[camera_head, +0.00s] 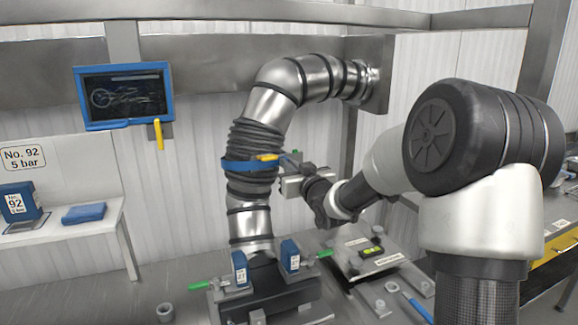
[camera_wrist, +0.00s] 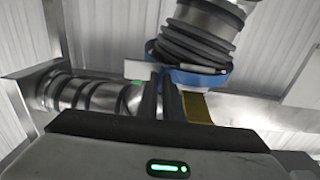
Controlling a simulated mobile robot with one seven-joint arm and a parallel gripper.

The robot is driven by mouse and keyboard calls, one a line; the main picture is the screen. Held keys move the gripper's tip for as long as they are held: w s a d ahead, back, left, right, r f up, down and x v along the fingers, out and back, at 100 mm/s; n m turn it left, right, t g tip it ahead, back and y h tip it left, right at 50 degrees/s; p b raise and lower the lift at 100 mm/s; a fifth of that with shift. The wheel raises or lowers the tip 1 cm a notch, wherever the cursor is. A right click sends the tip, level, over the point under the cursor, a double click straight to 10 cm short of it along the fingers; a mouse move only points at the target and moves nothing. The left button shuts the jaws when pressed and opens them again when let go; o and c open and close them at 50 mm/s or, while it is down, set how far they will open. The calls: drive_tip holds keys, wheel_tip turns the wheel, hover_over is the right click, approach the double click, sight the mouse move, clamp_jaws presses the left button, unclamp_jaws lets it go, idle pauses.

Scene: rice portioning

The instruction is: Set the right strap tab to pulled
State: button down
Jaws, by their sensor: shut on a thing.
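A blue strap (camera_head: 238,166) runs around the black ribbed bellows (camera_head: 255,140) of a bent metal pipe. A yellow piece (camera_head: 267,157) sits on the strap's front. My gripper (camera_head: 287,162) is at the strap's right side. In the wrist view, the blue strap (camera_wrist: 205,78) passes just beyond my gripper (camera_wrist: 162,78), whose dark fingers are close together. They are shut on the right strap tab, which is mostly hidden between them. A pale flat piece (camera_wrist: 139,70) shows left of the fingertips, and a yellow strip (camera_wrist: 197,108) shows to their right.
A blue-framed screen (camera_head: 124,95) hangs at the left on a metal rail. Below the pipe stand two blue tagged blocks (camera_head: 240,268) with green handles. A white shelf (camera_head: 50,232) holds blue boxes at the left. A plate with a yellow-green device (camera_head: 371,251) lies at the right.

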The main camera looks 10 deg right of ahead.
sight(296, 158)
drive_tip(key=shift+d, duration=0.1)
drive_tip(key=d, duration=0.4)
drive_tip(key=shift+w, duration=0.4)
drive_tip(key=c, duration=1.9)
unclamp_jaws()
drive_tip(key=shift+a, duration=0.15)
drive_tip(key=shift+s, duration=0.1)
drive_tip(key=s+d, duration=0.1)
drive_tip(key=s, duration=0.4)
drive_tip(key=s+d, duration=0.1)
drive_tip(key=s, duration=0.5)
drive_tip(key=s+d, duration=0.1)
drive_tip(key=s, duration=0.5)
drive_tip(key=shift+d+b, duration=0.2)
drive_tip(key=shift+b, duration=0.15)
drive_tip(key=shift+r, duration=0.1)
